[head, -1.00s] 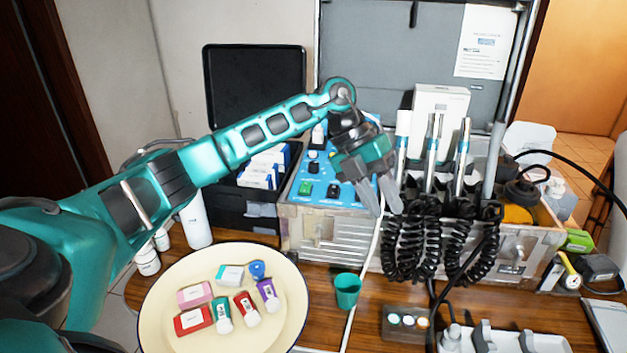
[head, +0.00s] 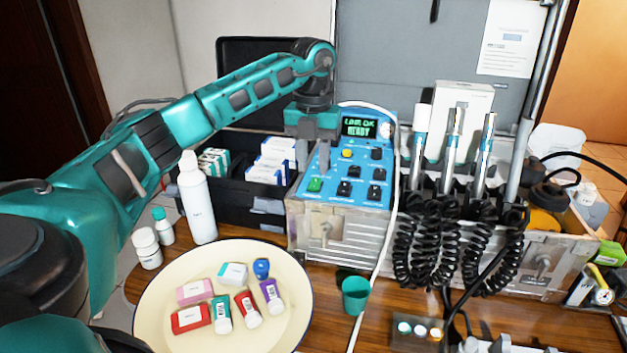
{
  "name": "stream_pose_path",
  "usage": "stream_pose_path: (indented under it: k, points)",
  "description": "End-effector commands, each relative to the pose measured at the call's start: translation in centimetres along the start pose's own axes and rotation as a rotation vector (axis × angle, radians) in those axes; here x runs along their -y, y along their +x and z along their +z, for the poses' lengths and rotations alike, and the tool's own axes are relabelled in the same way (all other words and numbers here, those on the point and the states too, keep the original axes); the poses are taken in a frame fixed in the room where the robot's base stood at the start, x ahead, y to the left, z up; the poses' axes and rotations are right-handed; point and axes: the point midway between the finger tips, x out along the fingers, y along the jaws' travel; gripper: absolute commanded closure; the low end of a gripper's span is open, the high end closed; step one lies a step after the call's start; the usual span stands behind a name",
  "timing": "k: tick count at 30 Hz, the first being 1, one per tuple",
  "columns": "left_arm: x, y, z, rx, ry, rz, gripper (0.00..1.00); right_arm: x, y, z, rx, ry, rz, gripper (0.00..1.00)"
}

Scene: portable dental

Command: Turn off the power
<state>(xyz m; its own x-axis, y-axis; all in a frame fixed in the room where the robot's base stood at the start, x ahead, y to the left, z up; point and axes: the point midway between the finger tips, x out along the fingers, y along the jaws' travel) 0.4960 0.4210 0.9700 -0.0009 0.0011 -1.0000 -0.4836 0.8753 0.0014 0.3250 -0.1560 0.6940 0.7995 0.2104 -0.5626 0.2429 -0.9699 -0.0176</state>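The dental unit's blue control panel (head: 352,197) is in the middle of the head view, with several black switches and knobs and a yellow button. A green switch (head: 314,185) sits at the panel's front left corner. The green display (head: 358,127) at its back is lit and appears to read "READY". My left gripper (head: 312,172) points down over the panel's left side, close above the green switch. Its fingers look a little apart with nothing between them. Whether a fingertip touches the panel I cannot tell. My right gripper is not in view.
Handpieces with coiled black cords (head: 410,240) stand right of the panel. A cream plate (head: 165,310) with small packs and bottles is at front left. A white bottle (head: 198,205) stands near my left arm. A green cup (head: 355,295) is in front of the unit.

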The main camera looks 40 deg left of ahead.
Motion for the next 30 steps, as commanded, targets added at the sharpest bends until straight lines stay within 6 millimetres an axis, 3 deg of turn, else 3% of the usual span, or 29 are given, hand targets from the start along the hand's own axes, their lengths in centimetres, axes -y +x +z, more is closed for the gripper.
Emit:
stream_pose_path:
  k: [3,7,19,30]
  points:
    - [0.0,2.1,-0.1,-0.002,0.001,0.001,0.66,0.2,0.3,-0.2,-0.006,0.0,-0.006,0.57]
    - [0.0,3.4,0.0,-0.001,0.001,0.001,0.66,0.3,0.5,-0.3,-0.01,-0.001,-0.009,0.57]
    - [0.0,3.9,0.0,0.001,0.001,-0.001,0.67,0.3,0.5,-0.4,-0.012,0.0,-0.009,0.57]
    - [0.0,3.9,0.0,0.0,0.001,-0.001,1.0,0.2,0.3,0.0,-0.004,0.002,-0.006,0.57]
